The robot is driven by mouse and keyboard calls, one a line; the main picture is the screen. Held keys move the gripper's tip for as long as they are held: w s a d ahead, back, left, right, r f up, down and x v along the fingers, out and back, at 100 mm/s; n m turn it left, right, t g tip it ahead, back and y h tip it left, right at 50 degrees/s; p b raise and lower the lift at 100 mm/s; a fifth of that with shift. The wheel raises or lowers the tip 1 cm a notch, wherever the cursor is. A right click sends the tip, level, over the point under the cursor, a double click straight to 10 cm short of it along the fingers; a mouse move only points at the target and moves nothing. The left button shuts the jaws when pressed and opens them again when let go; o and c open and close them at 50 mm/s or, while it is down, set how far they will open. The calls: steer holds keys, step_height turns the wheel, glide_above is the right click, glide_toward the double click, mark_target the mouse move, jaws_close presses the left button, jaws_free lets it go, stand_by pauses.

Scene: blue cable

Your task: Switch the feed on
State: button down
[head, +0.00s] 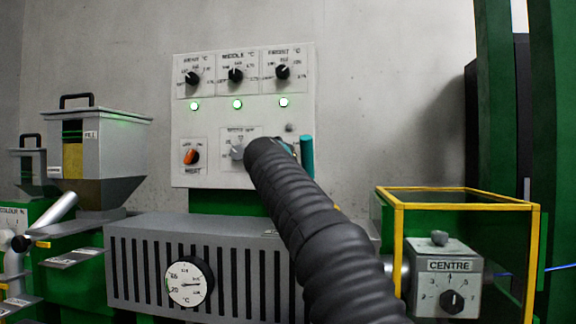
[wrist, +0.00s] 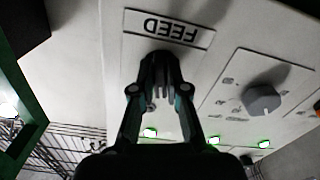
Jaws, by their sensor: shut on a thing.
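The feed plate with the word FEED (wrist: 165,27) shows upside down at the top of the wrist view. My gripper (wrist: 160,65) is at this plate, its fingertips closed together just beside the label. It is shut on the feed switch, which the fingers mostly hide, so I cannot tell its position. In the head view the control panel (head: 245,112) stands on the wall. My dark arm covers its lower right part, with the feed plate hidden behind it.
A grey knob (wrist: 262,100) sits beside the feed plate. The panel also has an orange switch (head: 192,157), three black dials along the top and three lit green lamps. A hopper (head: 100,135) is at the left. A yellow-edged frame (head: 460,200) around a CENTRE box stands at the right.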

steer(key=shift+a+m+b, duration=0.15)
steer(key=shift+m+b, duration=0.75)
steer(key=shift+m, duration=1.3)
steer(key=c, duration=1.2)
jaws_free()
steer(key=s, duration=0.4)
steer(key=s+a, duration=0.1)
steer(key=s, duration=0.3)
steer(key=s+a, duration=0.1)
steer(key=s, duration=0.2)
steer(key=shift+s+a, duration=0.15)
steer(key=shift+s, duration=0.25)
